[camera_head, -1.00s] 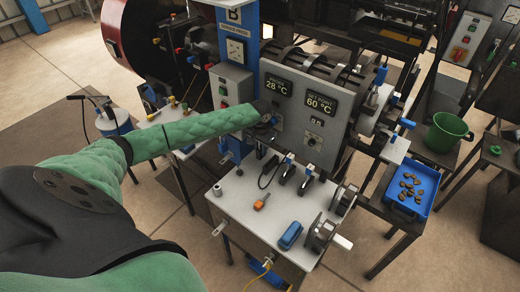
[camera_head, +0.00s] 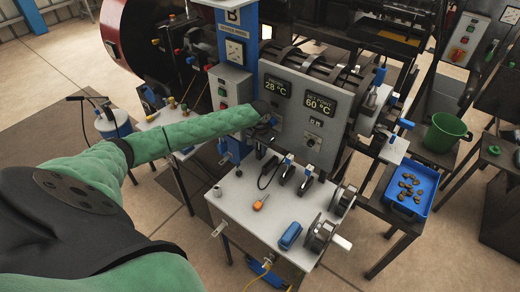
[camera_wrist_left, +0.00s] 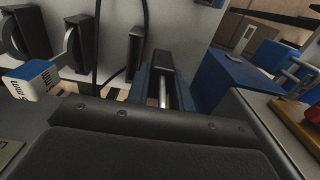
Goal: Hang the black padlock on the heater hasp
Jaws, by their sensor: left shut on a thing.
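My left gripper (camera_head: 268,121) is at the end of the green-sleeved arm, close to the left part of the grey heater panel (camera_head: 285,125). In the left wrist view its dark blue-grey fingers (camera_wrist_left: 163,92) are shut on a small black thing with a bright metal bar, which I take to be the black padlock (camera_wrist_left: 163,62). The padlock is mostly hidden in the head view by the arm and hand. I cannot make out the heater hasp clearly, nor whether the padlock touches it. My right gripper is not in view.
Below the panel is a pale worktable (camera_head: 235,195) with an orange item (camera_head: 261,203), a blue item (camera_head: 290,235) and black upright holders (camera_head: 287,173). A black cable (camera_wrist_left: 96,50) hangs near the gripper. A blue tray (camera_head: 425,180) stands at the right.

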